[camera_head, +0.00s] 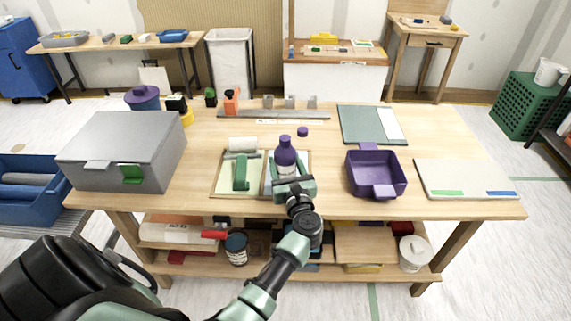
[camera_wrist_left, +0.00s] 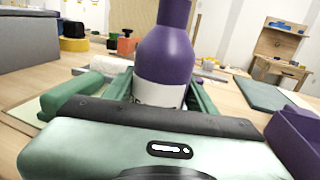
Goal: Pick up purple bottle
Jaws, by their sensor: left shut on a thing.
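The purple bottle (camera_head: 285,156) stands upright in the right half of a shallow wooden tray (camera_head: 213,187) near the table's front middle. It has a white label on its lower part. My left gripper (camera_head: 288,183) reaches in from the front and is shut on the bottle low down. In the left wrist view the bottle (camera_wrist_left: 165,60) is between the two green fingers (camera_wrist_left: 160,93), and its base is hidden behind the gripper body. My right gripper is not in view.
A green tool (camera_head: 241,172) and a white roll (camera_head: 242,144) lie left of the bottle. A purple bin (camera_head: 376,175) stands to the right, near a white board (camera_head: 465,180). A grey box (camera_head: 120,150) stands at the left. A metal rail (camera_head: 272,114) lies behind.

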